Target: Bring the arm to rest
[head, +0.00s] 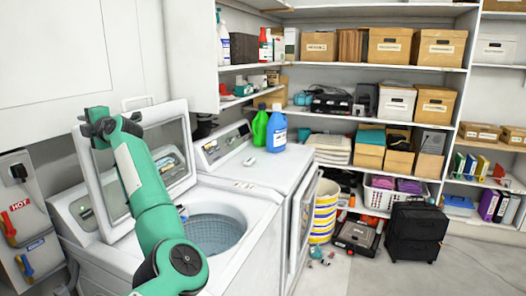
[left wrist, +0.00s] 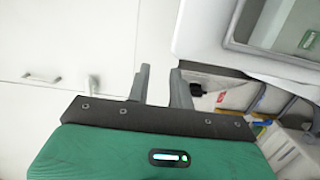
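My left arm (head: 152,190) rises from the bottom of the head view, bent at the elbow, in front of the white top-loading washer (head: 256,225). My left gripper (head: 88,128) is at its upper end, before the washer's raised lid (head: 178,140) and near the white wall cabinet. In the left wrist view its two grey fingers (left wrist: 161,82) stand apart with nothing between them, so it is open and empty. My right gripper is not in view.
A green jug (head: 260,126) and a blue jug (head: 277,130) stand on the neighbouring machine. Behind it are shelves with boxes (head: 390,45). Hot and cold valves (head: 22,225) are on the left wall. Black cases (head: 416,232) stand on the floor, which is clear at the right.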

